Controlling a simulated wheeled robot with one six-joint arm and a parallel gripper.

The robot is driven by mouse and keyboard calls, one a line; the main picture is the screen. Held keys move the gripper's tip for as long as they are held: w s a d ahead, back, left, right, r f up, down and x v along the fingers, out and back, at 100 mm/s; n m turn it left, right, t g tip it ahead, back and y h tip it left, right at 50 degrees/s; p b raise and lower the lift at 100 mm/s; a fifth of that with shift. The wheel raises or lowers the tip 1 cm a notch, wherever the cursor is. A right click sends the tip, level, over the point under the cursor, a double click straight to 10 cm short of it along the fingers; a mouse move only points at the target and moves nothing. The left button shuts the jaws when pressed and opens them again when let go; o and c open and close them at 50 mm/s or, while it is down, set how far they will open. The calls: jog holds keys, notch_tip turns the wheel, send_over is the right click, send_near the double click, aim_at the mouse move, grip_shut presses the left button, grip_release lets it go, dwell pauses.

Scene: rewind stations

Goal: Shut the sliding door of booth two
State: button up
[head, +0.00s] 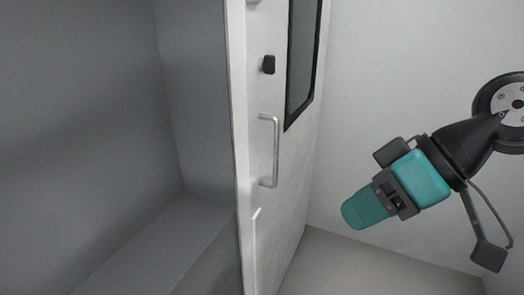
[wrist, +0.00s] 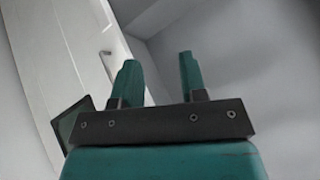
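The white sliding door (head: 285,200) stands in the middle of the head view, with an open space to the left of its edge. It carries an upright silver bar handle (head: 272,150). My gripper (head: 358,212) is to the right of the handle, apart from it, pointing down and left. In the wrist view its two teal fingers (wrist: 158,68) are spread with nothing between them. The door (wrist: 60,35) fills the left there, and the handle (wrist: 107,66) shows just left of the fingers. No booth number is visible.
The door has a dark window (head: 303,60) and a black knob (head: 268,64) above the handle. A grey booth interior (head: 90,130) lies left of the door's edge. A plain pale wall (head: 400,60) stands behind my arm. The floor strip (head: 340,265) at lower right is clear.

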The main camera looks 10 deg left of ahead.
jog(key=w+a+f+n+t+y+b, duration=0.1)
jog(key=w+f+y+b, duration=0.15)
jog(key=w, duration=0.25)
jog(key=w+a+f+n+t+y+b, duration=0.1)
jog(key=w+f+t+y+b, duration=0.15)
jog(key=w, duration=0.25)
jog(key=t+y+b, duration=0.2)
jog(key=t+b, duration=0.2)
jog(key=b, duration=0.1)
send_near(277, 139)
jog(key=shift+y, duration=0.3)
jog(key=p+x, duration=0.2)
jog(key=x, duration=0.1)
jog(key=p+x, duration=0.2)
jog(key=x, duration=0.2)
jog(key=p+x, duration=0.2)
jog(key=x, duration=0.1)
jog(key=shift+w+f, duration=0.35)
jog(key=shift+w, duration=0.05)
jog(key=shift+c, duration=0.2)
grip_shut()
